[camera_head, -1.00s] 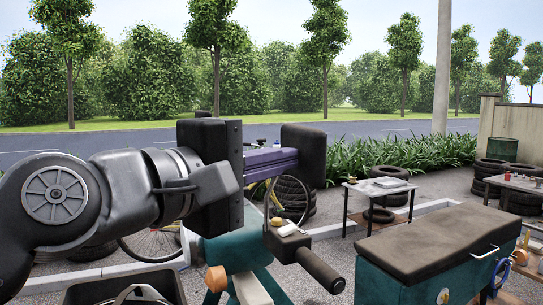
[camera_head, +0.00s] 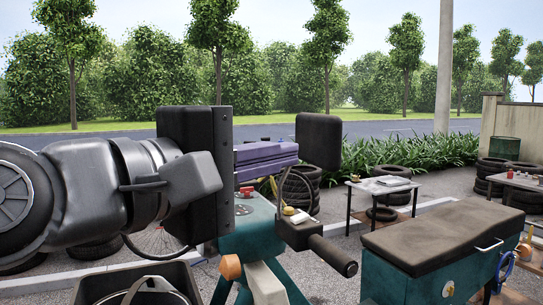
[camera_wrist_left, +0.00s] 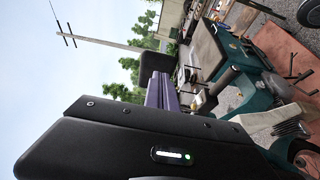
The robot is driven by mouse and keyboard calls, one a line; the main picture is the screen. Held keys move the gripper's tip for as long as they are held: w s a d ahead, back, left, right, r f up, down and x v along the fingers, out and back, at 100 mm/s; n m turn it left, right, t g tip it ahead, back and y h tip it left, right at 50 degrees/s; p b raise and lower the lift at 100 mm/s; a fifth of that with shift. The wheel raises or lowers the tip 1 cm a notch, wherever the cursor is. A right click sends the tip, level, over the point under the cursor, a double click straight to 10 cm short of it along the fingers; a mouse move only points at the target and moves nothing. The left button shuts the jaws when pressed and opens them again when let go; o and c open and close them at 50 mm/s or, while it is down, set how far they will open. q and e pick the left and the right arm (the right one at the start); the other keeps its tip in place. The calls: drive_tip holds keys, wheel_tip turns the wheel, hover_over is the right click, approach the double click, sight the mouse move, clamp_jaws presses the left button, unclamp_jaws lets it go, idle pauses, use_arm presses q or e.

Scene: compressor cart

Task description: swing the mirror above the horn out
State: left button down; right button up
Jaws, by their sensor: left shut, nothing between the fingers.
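The mirror (camera_head: 319,141) is a black rounded panel above the handlebar of the teal cart. A thin curved dark rod runs below it. It also shows as a dark panel in the left wrist view (camera_wrist_left: 155,64). My left gripper (camera_head: 296,151) has purple fingers, shut and empty, reaching in from the left. Their tips are at the mirror's left edge in the picture; I cannot tell whether they touch it. The fingers also show in the left wrist view (camera_wrist_left: 155,92). I cannot make out the horn for sure. My right gripper is not in view.
A black handlebar grip (camera_head: 333,255) sticks out below the mirror. A dark padded seat (camera_head: 440,235) on a teal box stands at the right. A small table (camera_head: 378,186) and stacked tyres (camera_head: 372,157) stand behind. Open air lies right of the mirror.

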use_arm(q)
drive_tip(key=s, duration=0.5)
drive_tip(key=shift+a+b, duration=0.1)
drive_tip(key=shift+b, duration=0.25)
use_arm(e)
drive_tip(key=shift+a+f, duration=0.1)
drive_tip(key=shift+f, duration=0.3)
use_arm(q)
drive_tip(key=shift+a, duration=0.1)
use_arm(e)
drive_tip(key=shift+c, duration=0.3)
